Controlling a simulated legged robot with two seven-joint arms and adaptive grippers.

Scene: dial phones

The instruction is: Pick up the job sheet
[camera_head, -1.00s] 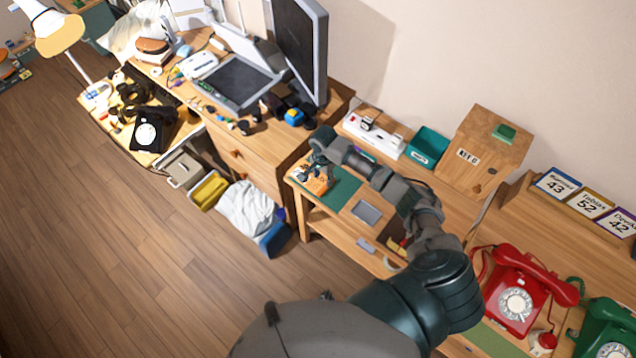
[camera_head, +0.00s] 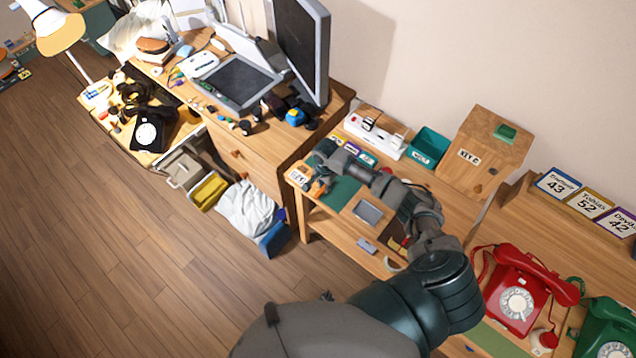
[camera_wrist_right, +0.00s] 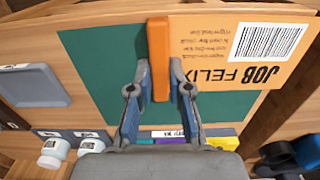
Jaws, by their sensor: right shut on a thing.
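The job sheet (camera_wrist_right: 215,55) is an orange-tan card with a barcode and the words JOB FELIX, upside down in the right wrist view. An upright orange strip (camera_wrist_right: 158,35) stands at its left edge, looking like part of it. My right gripper (camera_wrist_right: 158,85) has its fingers on both sides of this strip and is shut on it. The sheet overlaps the green mat (camera_wrist_right: 95,65) and seems to lie flat; any gap beneath cannot be told. In the head view my right gripper (camera_head: 317,184) is at the bench's left end, hiding much of the sheet. My left gripper is not in view.
A grey tray (camera_head: 367,211) lies right of the mat. A white power strip (camera_head: 374,138), a teal box (camera_head: 428,147) and a wooden key box (camera_head: 485,155) stand behind. A red phone (camera_head: 520,295) is at the right. A large monitor (camera_head: 301,50) stands at the left.

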